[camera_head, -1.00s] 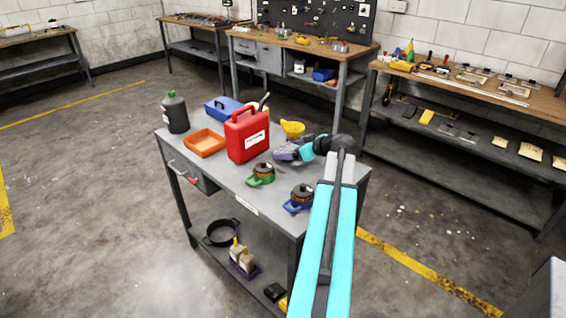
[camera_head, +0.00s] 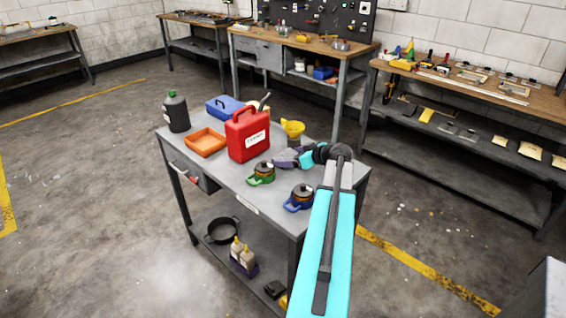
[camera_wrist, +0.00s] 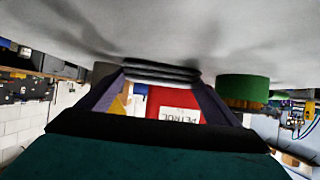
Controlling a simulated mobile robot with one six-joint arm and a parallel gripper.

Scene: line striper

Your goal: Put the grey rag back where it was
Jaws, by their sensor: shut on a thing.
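My gripper (camera_head: 280,161) is low over the right part of the grey cart top (camera_head: 232,184), between the yellow funnel and the green-handled pot. In the wrist view, which is upside down, its two purple fingers close on a dark grey folded stack, the grey rag (camera_wrist: 160,72). The rag is right at the cart top; I cannot tell if it touches. In the head view the rag is too small or hidden to make out.
The red petrol can (camera_head: 248,137) stands just left of the gripper. The yellow funnel (camera_head: 293,128) on a grey can is behind it. An orange tray (camera_head: 205,142) lies further left.

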